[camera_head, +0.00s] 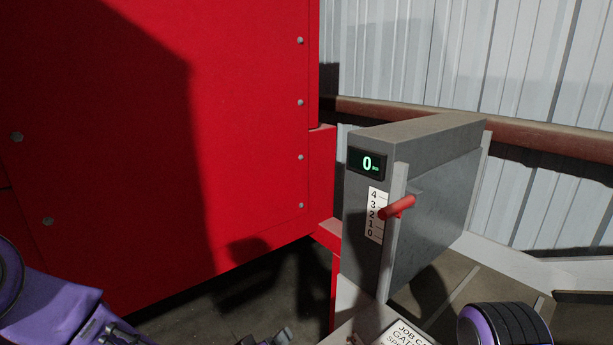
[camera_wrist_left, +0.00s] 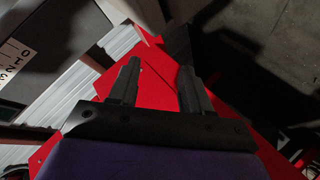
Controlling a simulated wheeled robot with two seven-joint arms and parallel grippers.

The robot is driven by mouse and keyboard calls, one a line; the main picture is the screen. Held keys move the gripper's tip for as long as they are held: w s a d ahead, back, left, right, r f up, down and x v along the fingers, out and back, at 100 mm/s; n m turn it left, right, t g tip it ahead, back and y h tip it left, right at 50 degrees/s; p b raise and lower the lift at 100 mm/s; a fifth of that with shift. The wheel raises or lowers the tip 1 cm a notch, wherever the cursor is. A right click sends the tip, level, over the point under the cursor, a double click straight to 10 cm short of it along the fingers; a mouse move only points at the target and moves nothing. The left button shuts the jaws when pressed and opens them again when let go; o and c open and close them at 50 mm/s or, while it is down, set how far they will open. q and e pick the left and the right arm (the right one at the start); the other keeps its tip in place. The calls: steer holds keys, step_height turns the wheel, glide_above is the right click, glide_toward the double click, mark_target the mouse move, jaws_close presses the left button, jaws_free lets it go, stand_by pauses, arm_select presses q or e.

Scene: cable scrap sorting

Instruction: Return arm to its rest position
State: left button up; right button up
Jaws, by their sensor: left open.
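My left gripper (camera_wrist_left: 157,66) is open and empty in the left wrist view, its two dark fingers apart in front of a red surface. In the head view my purple left arm enters at the lower left. A small grey part at the bottom edge may be this gripper's tip, but I cannot tell. My right gripper is not in view; a black ribbed, purple-edged part of my own body shows at the lower right.
A grey control box (camera_head: 430,210) has a red lever handle (camera_head: 397,207) near 2 on its scale (camera_head: 375,214). Its display (camera_head: 367,164) reads 0. A large red machine (camera_head: 250,120) fills the left. A printed card (camera_head: 405,335) lies at the bottom.

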arm_select(q)
steer(key=s+a+f+n+g+y, duration=0.1)
steer(key=s+a+f+y, duration=0.1)
steer(key=s+a+f, duration=0.3)
steer(key=s+a+f+n+g+y, duration=0.1)
steer(key=s+a+f+y, duration=0.15)
steer(key=f, duration=0.55)
steer(key=s+a+f+g+y, duration=0.1)
steer(key=s+a+f+g, duration=0.1)
steer(key=s+a+f, duration=0.2)
steer(key=s+a+f+g+y+b, duration=0.1)
steer(key=s+a+f+g, duration=0.1)
steer(key=s+a+f, duration=0.2)
steer(key=s+a+f+g+y, duration=0.2)
steer(key=s+a+f, duration=0.3)
steer(key=s, duration=0.9)
steer(key=a, duration=0.3)
steer(key=shift+s+a+b, duration=0.25)
steer(key=shift+b, duration=0.1)
steer(key=shift+f, duration=0.1)
